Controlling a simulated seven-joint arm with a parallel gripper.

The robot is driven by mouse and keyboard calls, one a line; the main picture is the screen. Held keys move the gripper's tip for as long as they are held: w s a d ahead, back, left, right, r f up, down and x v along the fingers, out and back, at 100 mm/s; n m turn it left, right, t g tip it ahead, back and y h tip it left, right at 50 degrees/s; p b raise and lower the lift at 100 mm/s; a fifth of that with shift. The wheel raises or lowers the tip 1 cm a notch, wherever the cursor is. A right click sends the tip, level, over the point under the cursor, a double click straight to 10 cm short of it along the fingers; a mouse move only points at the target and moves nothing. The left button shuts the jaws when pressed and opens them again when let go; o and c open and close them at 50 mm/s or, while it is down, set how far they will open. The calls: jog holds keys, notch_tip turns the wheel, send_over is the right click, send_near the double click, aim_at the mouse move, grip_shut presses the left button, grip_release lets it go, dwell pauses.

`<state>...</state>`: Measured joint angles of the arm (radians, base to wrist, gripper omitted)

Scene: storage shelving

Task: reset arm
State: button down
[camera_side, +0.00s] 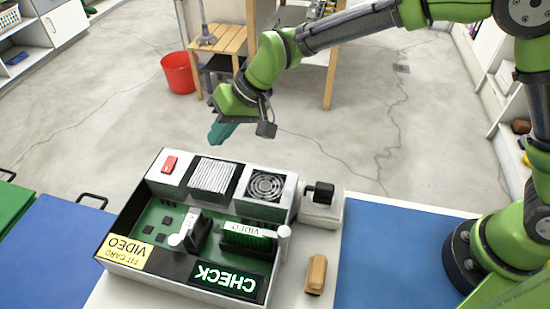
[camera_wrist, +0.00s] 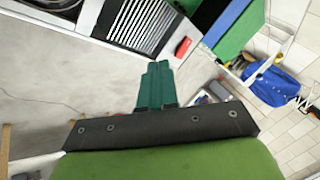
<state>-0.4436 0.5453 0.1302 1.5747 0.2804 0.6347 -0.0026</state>
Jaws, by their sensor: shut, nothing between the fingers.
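My gripper (camera_side: 222,131) hangs in the air above and behind the open computer-like case, with its teal fingers pointing down. In the wrist view the teal fingers (camera_wrist: 157,75) lie side by side, shut with nothing between them. The case (camera_side: 125,215) stands on the table with a green board inside. A card labelled VIDEO (camera_side: 248,230) sits in the case at the right. A yellow label reading FIT CARD VIDEO (camera_side: 127,251) and a lit CHECK panel (camera_side: 227,278) are at its front. My gripper touches none of them.
A red switch (camera_side: 170,164) and a round fan (camera_side: 266,185) are at the case's back. A black-topped device (camera_side: 320,200) and a wooden block (camera_side: 316,274) stand to the right. Blue mats (camera_side: 385,260) flank the table. A red bucket (camera_side: 179,73) and wooden stool (camera_side: 222,42) stand on the floor behind.

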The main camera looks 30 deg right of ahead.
jog(key=s+d+r+m+t+h, duration=0.1)
jog(key=s+d+r, duration=0.2)
jog(key=s+d, duration=0.4)
jog(key=s+d+r+m+t+h, duration=0.1)
jog(key=s+d+r, duration=0.3)
jog(key=d, duration=0.9)
jog(key=s+d+r+m+t+h, duration=0.2)
jog(key=s+d+r, duration=0.2)
jog(key=s+d, duration=0.6)
jog(key=shift+s+d+m, duration=0.2)
jog(key=shift+s+m, duration=0.1)
